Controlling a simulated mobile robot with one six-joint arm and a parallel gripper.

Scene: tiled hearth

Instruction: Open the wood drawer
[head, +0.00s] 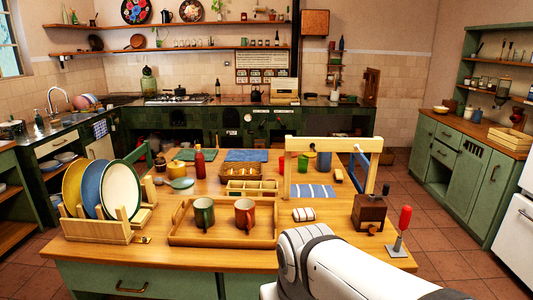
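I cannot tell which drawer is the wood drawer. The dark green tiled hearth range (200,118) runs along the back wall, with small doors and openings in its front; a wood drawer there is too small to make out. Closer, the wood-topped island has a green drawer front (90,279) with a brass pull (132,288), and it looks shut. A small dark wooden box with a knob (370,213), like a grinder, stands on the island's right end. My white arm crosses the bottom of the view; my gripper is not in view.
The island top (330,237) holds a plate rack (97,228), a wooden tray (222,237) with two mugs, a wooden frame (333,144) and a red-handled tool (401,228). Green cabinets (462,170) line the right wall. Tiled floor (445,262) is open between them and the island.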

